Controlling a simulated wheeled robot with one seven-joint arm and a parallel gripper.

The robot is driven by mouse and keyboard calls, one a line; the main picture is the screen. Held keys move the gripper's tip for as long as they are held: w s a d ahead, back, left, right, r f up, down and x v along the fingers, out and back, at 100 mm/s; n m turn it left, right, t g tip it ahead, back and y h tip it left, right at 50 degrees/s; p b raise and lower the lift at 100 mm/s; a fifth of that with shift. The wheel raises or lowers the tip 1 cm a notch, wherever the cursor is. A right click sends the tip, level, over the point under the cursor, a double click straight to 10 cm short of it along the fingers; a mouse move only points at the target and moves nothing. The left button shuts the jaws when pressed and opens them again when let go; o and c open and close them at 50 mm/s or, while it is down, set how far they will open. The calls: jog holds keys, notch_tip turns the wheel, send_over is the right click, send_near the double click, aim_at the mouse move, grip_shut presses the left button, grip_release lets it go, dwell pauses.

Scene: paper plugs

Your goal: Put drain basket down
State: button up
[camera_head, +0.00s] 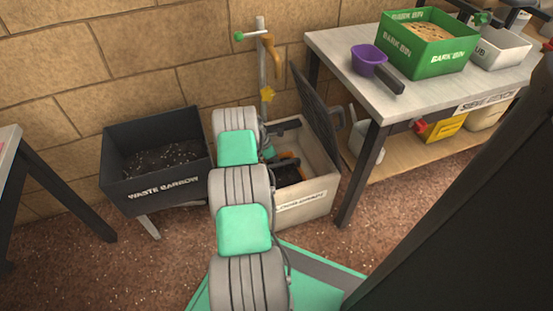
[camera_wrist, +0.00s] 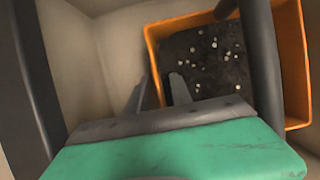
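The drain basket, an orange open-topped box (camera_wrist: 290,60), lies inside a cream bin (camera_head: 310,197). It holds dark soil with pale specks. In the head view only a bit of its orange rim (camera_head: 289,156) shows beside my arm. In the wrist view my gripper (camera_wrist: 160,76) reaches down at the basket's left wall. One grey fingertip is on each side of that wall, with a visible gap between them. The fingers look open. Whether either finger touches the wall is unclear. The basket's underside is hidden, so its contact with the bin floor cannot be seen.
The bin's dark lid (camera_head: 316,112) stands raised on its right. A dark waste barrow (camera_head: 157,187) stands left. A bench (camera_head: 345,47) at right carries a green bark bin (camera_head: 428,52) and a purple scoop (camera_head: 369,60). A tap standpipe (camera_head: 262,70) rises behind the bin.

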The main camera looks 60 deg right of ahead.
jog(key=p+v, duration=0.5)
jog(key=v, duration=0.6)
jog(key=shift+d+r+p, duration=0.1)
jog(key=shift+r+p, duration=0.05)
jog(key=shift+p, duration=0.25)
jog(key=shift+w+a+r, duration=0.15)
jog(key=shift+a+r, duration=0.1)
jog(key=shift+r, duration=0.2)
